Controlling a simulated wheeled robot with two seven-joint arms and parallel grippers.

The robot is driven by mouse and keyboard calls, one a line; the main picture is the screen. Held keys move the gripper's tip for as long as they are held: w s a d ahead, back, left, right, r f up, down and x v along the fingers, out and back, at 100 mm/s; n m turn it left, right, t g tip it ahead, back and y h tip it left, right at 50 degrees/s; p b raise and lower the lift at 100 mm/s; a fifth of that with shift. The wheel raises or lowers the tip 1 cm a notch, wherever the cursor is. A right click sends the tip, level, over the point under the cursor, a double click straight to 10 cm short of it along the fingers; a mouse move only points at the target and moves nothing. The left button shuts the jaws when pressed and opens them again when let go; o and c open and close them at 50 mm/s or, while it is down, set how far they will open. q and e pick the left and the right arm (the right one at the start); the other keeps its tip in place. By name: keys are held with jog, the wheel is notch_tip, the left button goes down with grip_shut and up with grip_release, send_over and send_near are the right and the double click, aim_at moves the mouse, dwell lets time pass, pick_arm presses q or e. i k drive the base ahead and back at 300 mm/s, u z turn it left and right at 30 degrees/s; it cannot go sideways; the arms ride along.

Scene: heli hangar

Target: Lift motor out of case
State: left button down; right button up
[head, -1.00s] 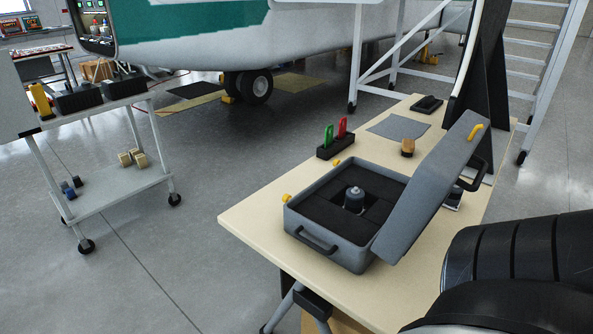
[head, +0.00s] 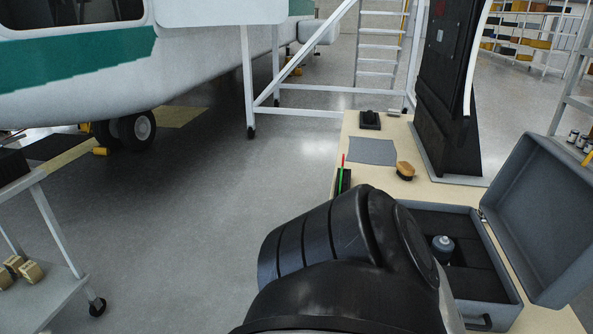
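The grey case (head: 487,273) stands open on the wooden table, its lid (head: 545,215) tilted back to the right. The motor (head: 443,246), a small grey-blue cylinder with a lighter top, sits upright in the dark foam (head: 465,228) inside the case. My black arm (head: 325,255) covers the left part of the case and the near part of the table. Neither gripper shows in the head view.
On the table are a brush (head: 405,170), a grey cloth (head: 372,151), a small black tray (head: 370,120) and a tall black stand (head: 440,100). A white cart (head: 50,255) stands at left. White stairs (head: 380,50) stand behind the table. Open floor lies between cart and table.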

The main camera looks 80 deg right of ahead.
aim_at(442, 247)
jog(key=i, duration=0.45)
jog(key=z, duration=1.1)
